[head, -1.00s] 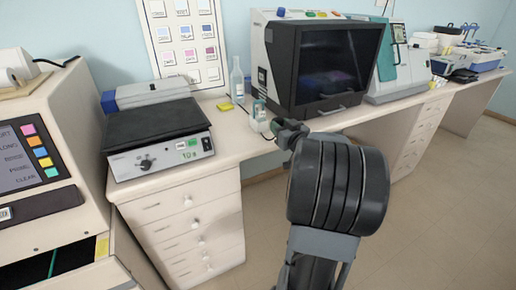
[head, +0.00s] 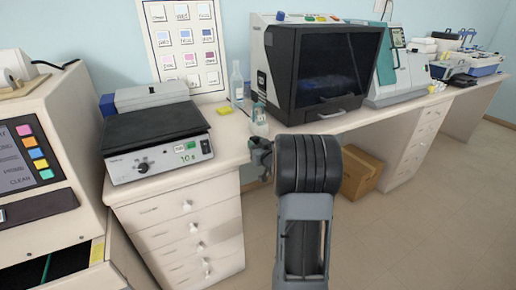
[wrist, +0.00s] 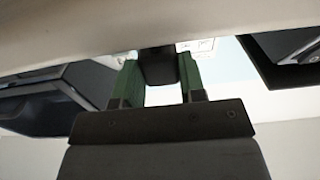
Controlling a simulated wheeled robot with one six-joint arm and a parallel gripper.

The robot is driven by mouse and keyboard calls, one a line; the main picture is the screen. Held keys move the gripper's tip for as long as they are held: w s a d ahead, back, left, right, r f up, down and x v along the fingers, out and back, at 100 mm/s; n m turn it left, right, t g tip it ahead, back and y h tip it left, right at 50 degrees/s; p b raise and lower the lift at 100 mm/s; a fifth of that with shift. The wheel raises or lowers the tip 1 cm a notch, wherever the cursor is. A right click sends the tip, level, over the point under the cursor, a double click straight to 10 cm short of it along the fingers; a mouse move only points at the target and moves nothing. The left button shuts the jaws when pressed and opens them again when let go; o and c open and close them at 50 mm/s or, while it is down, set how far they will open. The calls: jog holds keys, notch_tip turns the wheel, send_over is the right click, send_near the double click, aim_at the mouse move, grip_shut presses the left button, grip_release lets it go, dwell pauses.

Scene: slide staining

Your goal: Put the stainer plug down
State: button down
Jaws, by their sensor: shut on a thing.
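My gripper shows in the wrist view (wrist: 158,80), its two green fingers shut on a dark block, the stainer plug (wrist: 157,66). A pale surface crosses the top of that view, close beyond the plug; I cannot tell whether they touch. In the head view my gripper (head: 260,150) is at the front edge of the bench, beside a small clear bottle (head: 259,122). The plug cannot be made out in the head view. A large machine with a dark window (head: 330,75), probably the stainer, stands on the bench behind and to the right.
A hotplate (head: 158,138) with a black top stands on the bench at left. A yellow block (head: 224,110) and a clear bottle (head: 237,82) stand behind. Bare bench (head: 232,140) lies between hotplate and gripper. A cardboard box (head: 362,172) is under the bench.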

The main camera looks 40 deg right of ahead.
jog(key=shift+f, duration=0.6)
jog(key=shift+f, duration=0.1)
jog(key=shift+f+b, duration=0.15)
jog(key=shift+b, duration=0.15)
jog(key=c, duration=0.7)
grip_release()
